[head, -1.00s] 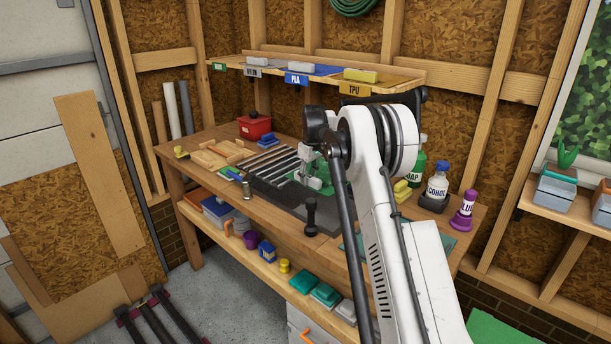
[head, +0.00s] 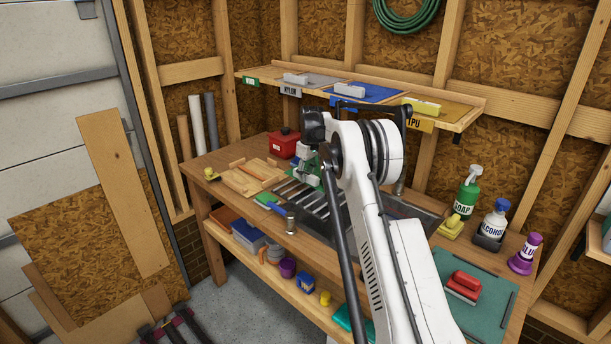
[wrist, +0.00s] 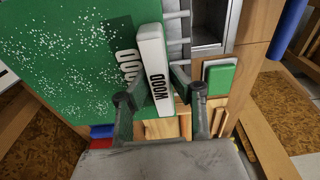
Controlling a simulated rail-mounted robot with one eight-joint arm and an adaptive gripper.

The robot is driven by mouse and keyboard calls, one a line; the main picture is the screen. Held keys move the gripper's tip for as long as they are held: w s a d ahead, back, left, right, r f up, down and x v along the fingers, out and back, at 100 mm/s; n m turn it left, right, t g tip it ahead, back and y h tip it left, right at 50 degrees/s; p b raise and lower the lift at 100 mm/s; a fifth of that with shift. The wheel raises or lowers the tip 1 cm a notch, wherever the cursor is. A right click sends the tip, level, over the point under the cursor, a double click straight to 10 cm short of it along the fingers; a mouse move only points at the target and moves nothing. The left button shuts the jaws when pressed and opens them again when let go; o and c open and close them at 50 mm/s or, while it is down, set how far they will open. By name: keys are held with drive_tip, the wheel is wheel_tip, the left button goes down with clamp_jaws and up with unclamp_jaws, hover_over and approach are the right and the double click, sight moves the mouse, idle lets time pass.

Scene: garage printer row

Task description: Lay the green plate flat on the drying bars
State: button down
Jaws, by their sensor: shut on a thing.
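The green plate (wrist: 60,55) has white specks and a white handle block (wrist: 153,65) marked WOOD. It fills the upper left of the wrist view. My gripper (wrist: 157,88) has its fingers on both sides of the handle block and is shut on it. In the head view, my gripper (head: 311,150) and a small part of the green plate (head: 306,172) show above the left part of the bars, mostly hidden by my arm. The drying bars (head: 322,207) are pale parallel rods; some also show beside the plate in the wrist view (wrist: 184,30). Contact with the bars cannot be told.
A wooden block tray (head: 250,178) and red box (head: 285,143) stand left of and behind the bars. A green-and-blue scraper (head: 268,201) lies close by. Bottles (head: 494,225) and a teal mat (head: 470,318) are at right. The shelf (head: 440,98) holds grey, blue and yellow plates.

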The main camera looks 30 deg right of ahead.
sight(306, 197)
drive_tip(key=shift+b, duration=0.35)
drive_tip(key=shift+f+b, duration=1.75)
drive_tip(key=shift+f, duration=0.95)
drive_tip(key=shift+f+b, duration=0.35)
drive_tip(key=shift+b, duration=0.35)
drive_tip(key=c, duration=1.5)
unclamp_jaws()
drive_tip(key=shift+o, duration=0.2)
drive_tip(key=shift+r, duration=0.1)
drive_tip(key=r, duration=0.4)
drive_tip(key=s+r, duration=0.1)
drive_tip(key=r, duration=0.6)
drive_tip(key=shift+s+d+r, duration=0.2)
drive_tip(key=shift+r, duration=0.2)
